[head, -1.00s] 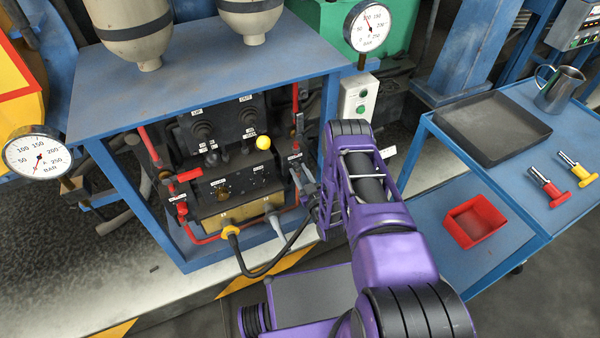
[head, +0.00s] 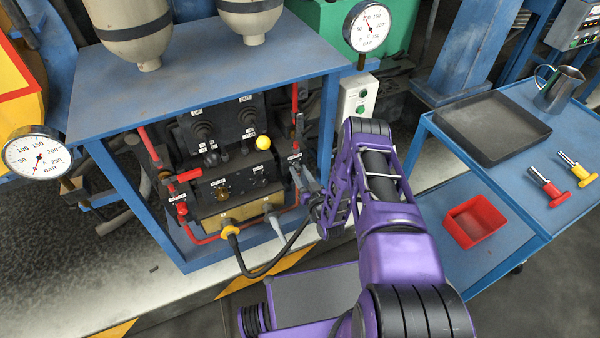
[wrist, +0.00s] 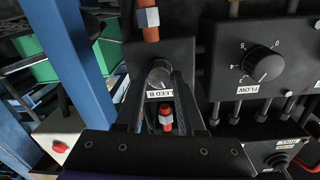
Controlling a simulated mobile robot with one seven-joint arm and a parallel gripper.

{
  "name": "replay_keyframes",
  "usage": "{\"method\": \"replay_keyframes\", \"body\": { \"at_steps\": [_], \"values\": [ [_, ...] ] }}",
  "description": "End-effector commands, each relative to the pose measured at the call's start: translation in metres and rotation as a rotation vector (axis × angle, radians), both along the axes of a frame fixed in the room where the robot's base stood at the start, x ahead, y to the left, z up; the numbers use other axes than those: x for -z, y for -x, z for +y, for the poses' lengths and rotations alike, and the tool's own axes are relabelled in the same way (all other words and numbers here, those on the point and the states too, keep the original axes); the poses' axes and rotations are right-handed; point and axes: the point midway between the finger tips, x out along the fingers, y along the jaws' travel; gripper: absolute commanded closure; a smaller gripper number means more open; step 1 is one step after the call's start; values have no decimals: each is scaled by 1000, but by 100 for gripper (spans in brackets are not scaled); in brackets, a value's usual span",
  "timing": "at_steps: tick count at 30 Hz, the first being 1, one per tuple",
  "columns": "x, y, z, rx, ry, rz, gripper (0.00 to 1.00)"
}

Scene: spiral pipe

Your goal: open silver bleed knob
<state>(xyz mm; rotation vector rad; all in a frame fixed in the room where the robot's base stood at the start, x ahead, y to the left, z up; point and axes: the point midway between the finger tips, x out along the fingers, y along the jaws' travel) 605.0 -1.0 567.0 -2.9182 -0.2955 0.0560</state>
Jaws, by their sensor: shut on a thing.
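The silver bleed knob (wrist: 159,73) is a round metallic knob on a black block, above a white label (wrist: 160,94) that partly reads "LEED B". My gripper (wrist: 160,82) reaches up to it in the wrist view, with one dark finger on each side, closed on the knob. The knob's turned angle is hard to read. In the head view my gripper (head: 314,205) is at the right side of the blue-framed cabinet (head: 210,90), and my purple arm hides part of this area. The knob cannot be made out there.
A black flow knob (wrist: 263,63) sits on a panel to the right in the wrist view. A red-tipped fitting (wrist: 166,118) lies between my fingers. A blue post (wrist: 72,45) stands close on the left. A blue cart (head: 470,130) stands right of my arm.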

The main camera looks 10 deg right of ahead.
Motion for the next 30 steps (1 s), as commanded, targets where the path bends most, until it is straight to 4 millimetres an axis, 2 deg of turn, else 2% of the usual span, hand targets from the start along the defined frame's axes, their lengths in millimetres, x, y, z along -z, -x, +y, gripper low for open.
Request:
{"method": "replay_keyframes", "body": {
  "at_steps": [30],
  "values": [
    [0, -1, -2, 2, -911, 227, 100]
  ]
}}
